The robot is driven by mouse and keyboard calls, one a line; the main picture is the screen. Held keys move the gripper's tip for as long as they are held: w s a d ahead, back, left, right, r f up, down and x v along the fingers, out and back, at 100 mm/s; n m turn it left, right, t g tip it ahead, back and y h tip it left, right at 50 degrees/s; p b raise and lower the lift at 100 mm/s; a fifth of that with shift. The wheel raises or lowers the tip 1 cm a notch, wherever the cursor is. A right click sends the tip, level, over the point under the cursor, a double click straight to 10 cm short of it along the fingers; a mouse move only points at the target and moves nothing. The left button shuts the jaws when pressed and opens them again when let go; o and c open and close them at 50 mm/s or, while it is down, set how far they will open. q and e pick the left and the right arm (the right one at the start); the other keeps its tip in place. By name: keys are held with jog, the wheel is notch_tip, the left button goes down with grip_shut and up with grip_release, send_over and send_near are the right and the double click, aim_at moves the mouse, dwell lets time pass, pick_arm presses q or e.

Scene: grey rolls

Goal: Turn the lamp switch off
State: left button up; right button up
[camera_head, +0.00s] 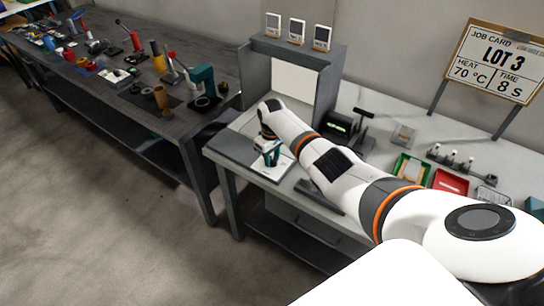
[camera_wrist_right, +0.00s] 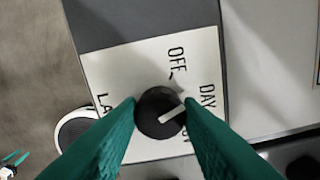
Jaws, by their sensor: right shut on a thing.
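The lamp switch shows in the right wrist view as a round black knob (camera_wrist_right: 158,112) with a white pointer line, on a white label plate (camera_wrist_right: 115,65). The plate reads OFF at the top and DAY to the right; other lettering is partly hidden by the fingers. The pointer is turned to the right, on the DAY side and away from OFF. My right gripper (camera_wrist_right: 160,115) has its teal fingers shut on the knob, one on each side. In the head view my right gripper (camera_head: 270,155) is at the left end of the light bench, and the knob cannot be made out. My left gripper is not in view.
A grey booth (camera_head: 297,75) with several small white devices on top stands behind the gripper. Green (camera_head: 410,168) and red (camera_head: 450,182) trays lie to the right. A job card (camera_head: 497,62) stands at the back. A dark, cluttered bench (camera_head: 120,75) is at left.

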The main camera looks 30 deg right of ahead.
aim_at(272, 159)
jog(key=n, duration=0.3)
jog(key=shift+n, duration=2.3)
jog(key=o, duration=1)
jog(key=shift+c, duration=0.2)
notch_tip(272, 159, up, 12)
jog(key=b, duration=0.1)
